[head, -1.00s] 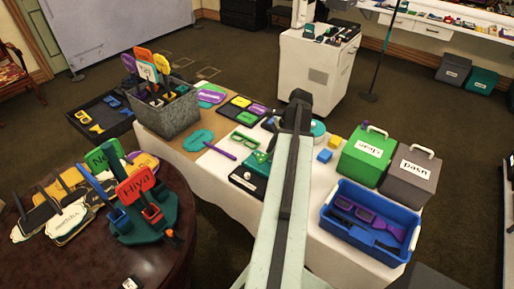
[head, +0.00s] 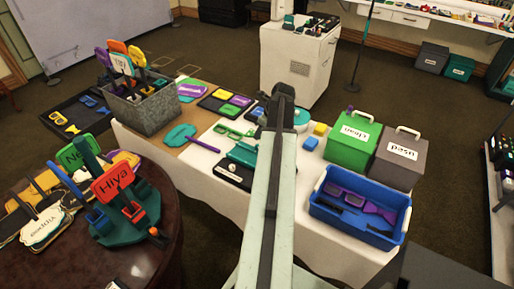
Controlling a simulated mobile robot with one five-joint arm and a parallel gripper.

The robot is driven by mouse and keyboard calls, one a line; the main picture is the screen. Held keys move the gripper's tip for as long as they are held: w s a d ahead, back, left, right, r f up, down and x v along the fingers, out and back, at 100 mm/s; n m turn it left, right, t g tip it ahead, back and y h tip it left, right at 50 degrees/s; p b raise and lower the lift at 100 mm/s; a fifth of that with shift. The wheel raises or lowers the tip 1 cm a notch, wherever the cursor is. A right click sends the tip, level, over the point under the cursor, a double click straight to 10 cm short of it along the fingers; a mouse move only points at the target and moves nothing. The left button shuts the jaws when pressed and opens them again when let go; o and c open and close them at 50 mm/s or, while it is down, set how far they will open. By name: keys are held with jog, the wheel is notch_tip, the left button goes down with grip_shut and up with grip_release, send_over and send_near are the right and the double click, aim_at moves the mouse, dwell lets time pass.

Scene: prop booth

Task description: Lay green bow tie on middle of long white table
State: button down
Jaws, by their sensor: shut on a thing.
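The long white table (head: 218,193) runs through the middle of the head view, draped in white cloth and crowded with props. My gripper (head: 281,108) is at the far end of my arm, above the table's middle. Its fingers are mostly hidden behind my own dark wrist. I cannot tell whether that patch touches the table. A black tray with a green piece (head: 243,153) and a white ball lies nearer.
A grey bin (head: 147,113) of signs stands at the table's left end. A green box (head: 352,141), a grey box (head: 399,156) and a blue tub (head: 350,222) fill the right. A round dark table (head: 150,265) stands front left. Small white gaps show among the props.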

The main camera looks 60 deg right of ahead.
notch_tip(320, 180, down, 6)
jog(key=b, duration=0.4)
jog(key=shift+r, duration=0.35)
jog(key=shift+f, duration=0.25)
jog(key=c, duration=1.4)
grip_release()
jog(key=shift+r, duration=0.1)
jog(key=shift+r, duration=0.1)
jog(key=shift+r+p, duration=0.3)
jog(key=shift+p, duration=0.05)
jog(key=p+v, duration=1.1)
jog(key=shift+s+r, duration=0.2)
jog(key=shift+r, duration=0.15)
jog(key=shift+f, duration=0.15)
